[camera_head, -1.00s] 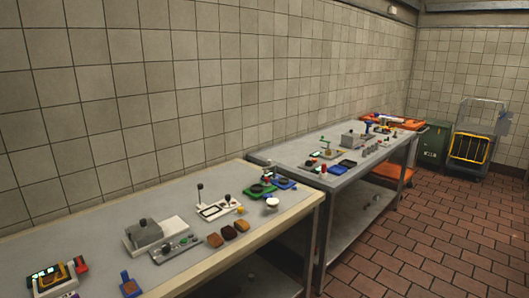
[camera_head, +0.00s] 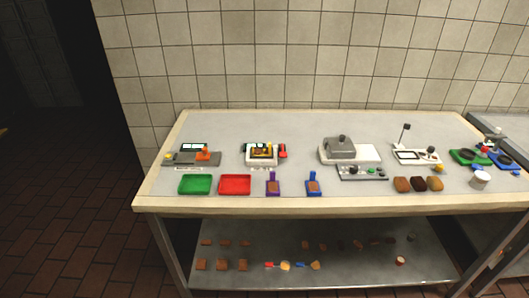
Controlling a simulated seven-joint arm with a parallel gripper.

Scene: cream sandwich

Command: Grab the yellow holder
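A small yellow item (camera_head: 262,150), which looks like the yellow holder, sits on a white device (camera_head: 261,158) with a red part at its right side, toward the back left of the table (camera_head: 228,204). It is too small to make out its exact shape or how it is seated. A purple holder (camera_head: 273,185) and a blue holder (camera_head: 313,185), each with a brown piece on it, lie nearer the table's front edge. My gripper is not in view.
A green tray (camera_head: 195,185) and a red tray (camera_head: 235,185) lie at front left. A grey device with an orange part (camera_head: 203,154) stands behind them. A grey press (camera_head: 340,147), brown pieces (camera_head: 418,184) and a white cup (camera_head: 480,178) are to the right. A shelf (camera_head: 350,278) lies below.

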